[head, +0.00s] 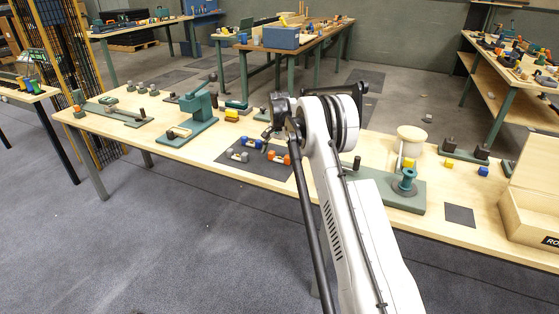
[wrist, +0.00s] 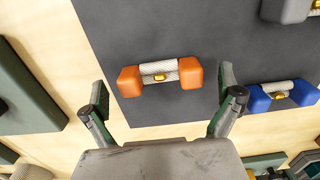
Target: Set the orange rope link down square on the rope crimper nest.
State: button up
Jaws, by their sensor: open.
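The orange rope link (head: 287,159), two orange end blocks joined by pale rope with a small yellow band, lies on the dark mat (head: 235,162). In the wrist view the orange rope link (wrist: 190,74) lies just ahead of my gripper (wrist: 164,93), roughly centred between its two spread fingers. My gripper (head: 272,131) is open and empty above the mat in the head view. The green rope crimper (head: 198,108) stands left of the mat, with a pale piece in the nest area (head: 179,133) on its base; the nest's details are too small to tell.
A blue link (head: 251,143) and a grey link (head: 238,156) share the mat; the blue link (wrist: 284,96) is right of my gripper in the wrist view. A green reel stand (head: 405,187) is to the right. Bare tabletop separates mat and crimper.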

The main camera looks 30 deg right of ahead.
jog(key=shift+f, duration=0.3)
jog(key=c, duration=1.2)
jog(key=shift+r, duration=0.15)
